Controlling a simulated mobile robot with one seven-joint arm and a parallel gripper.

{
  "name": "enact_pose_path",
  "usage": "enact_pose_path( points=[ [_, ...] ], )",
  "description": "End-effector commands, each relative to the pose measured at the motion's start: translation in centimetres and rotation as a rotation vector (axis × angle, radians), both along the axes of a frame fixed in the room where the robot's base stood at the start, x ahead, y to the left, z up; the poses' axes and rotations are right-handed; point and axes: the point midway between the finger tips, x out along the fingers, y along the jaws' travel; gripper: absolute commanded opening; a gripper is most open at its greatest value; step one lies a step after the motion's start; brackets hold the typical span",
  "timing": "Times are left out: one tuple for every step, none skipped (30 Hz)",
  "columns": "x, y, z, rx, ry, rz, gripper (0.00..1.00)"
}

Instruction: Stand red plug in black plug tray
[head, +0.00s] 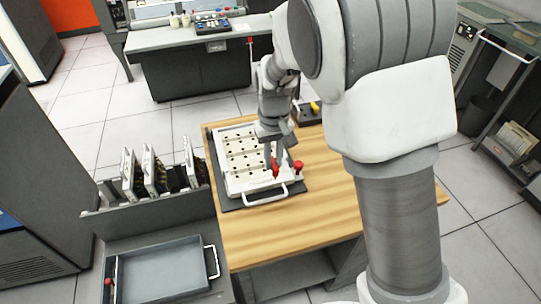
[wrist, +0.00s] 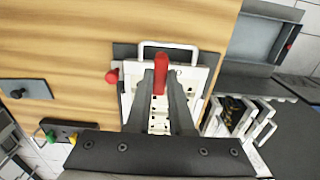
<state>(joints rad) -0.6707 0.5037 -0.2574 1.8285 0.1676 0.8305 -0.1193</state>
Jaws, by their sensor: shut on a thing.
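My gripper (head: 276,158) is shut on a red plug (head: 275,169) over the front part of a white board with rows of dark holes (head: 241,157). In the wrist view the red plug (wrist: 161,70) shows between the tips of my gripper (wrist: 162,82). I cannot tell whether the plug touches the board. A black tray (head: 308,113) with a yellow plug is behind and right of the board, partly hidden by my arm.
A red knob (head: 298,167) stands just right of the held plug. A rack of upright panels (head: 151,172) and a grey bin (head: 158,275) are left of the table. The table's front is clear.

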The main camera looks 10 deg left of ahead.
Motion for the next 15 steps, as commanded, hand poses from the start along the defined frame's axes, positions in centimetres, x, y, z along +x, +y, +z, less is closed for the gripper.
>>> enact_pose_path(
  points=[
    [-0.2, -0.1, 0.2, 0.0, 0.0, 0.001, 0.0],
    [-0.3, -0.1, 0.3, 0.0, 0.0, 0.001, 0.0],
    [-0.4, -0.2, 0.4, 0.0, 0.0, 0.001, 0.0],
    [-0.4, -0.2, 0.6, 0.0, 0.0, 0.001, 0.0],
    [-0.5, -0.2, 0.7, 0.0, 0.0, 0.001, 0.0],
    [-0.5, -0.2, 0.9, 0.0, 0.0, 0.001, 0.0],
    [-0.5, -0.2, 1.1, 0.0, 0.0, 0.001, 0.0],
    [-0.5, -0.2, 1.2, 0.0, 0.0, 0.001, 0.0],
    [-0.5, -0.2, 1.5, 0.0, -0.001, 0.001, 0.0],
    [-0.5, -0.2, 1.6, 0.0, -0.001, 0.001, 0.0],
    [-0.5, -0.3, 1.8, 0.0, -0.001, 0.001, 0.0],
    [-0.4, -0.2, 2.0, 0.0, -0.001, 0.0, 0.0],
    [-0.4, -0.2, 2.1, 0.0, -0.001, 0.0, 0.0],
    [-0.4, -0.2, 2.3, 0.0, -0.001, 0.0, 0.0],
    [-0.4, -0.3, 2.5, 0.0, -0.001, 0.0, 0.0]
  ],
)
